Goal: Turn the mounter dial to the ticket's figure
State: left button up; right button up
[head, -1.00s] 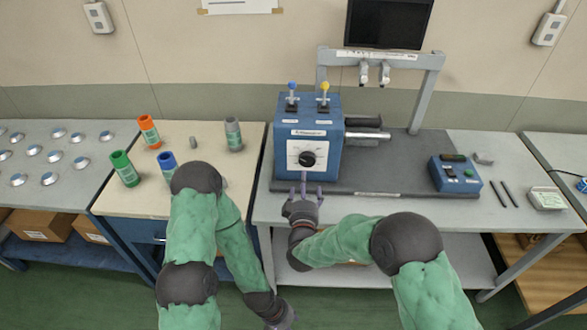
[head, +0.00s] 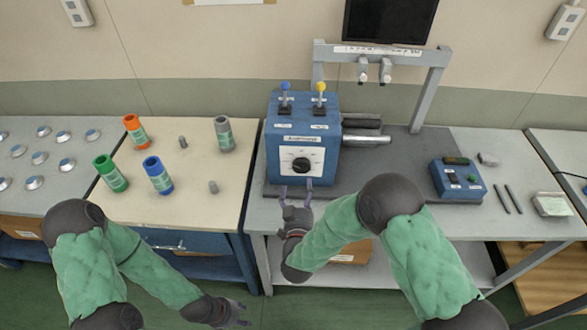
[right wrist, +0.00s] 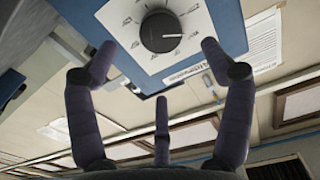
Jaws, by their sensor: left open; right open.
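The mounter dial (head: 301,165) is a black round knob on a white scale plate, on the front of the blue machine box (head: 322,128). In the right wrist view the dial (right wrist: 161,31) shows a white pointer line, with the scale marks around it too small to read. My right gripper (head: 296,194) is open just in front of and below the dial, not touching it. Its spread fingers (right wrist: 150,60) frame the dial plate in the wrist view. My left gripper (head: 240,312) is open and empty, low in front of the tables. No readable ticket figure shows.
Two levers, blue (head: 285,88) and yellow (head: 320,88), stand on the box top. A small blue control box (head: 458,180) and pens are at right. Orange (head: 137,131), green, blue and grey canisters stand on the left table. The grey mat's middle is clear.

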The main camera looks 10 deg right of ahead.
aim_at(301, 170)
jog(key=b+x, duration=0.1)
jog(key=x, duration=0.8)
jog(key=shift+f, duration=0.1)
jog(key=shift+s, duration=0.1)
jog(key=c, duration=1.1)
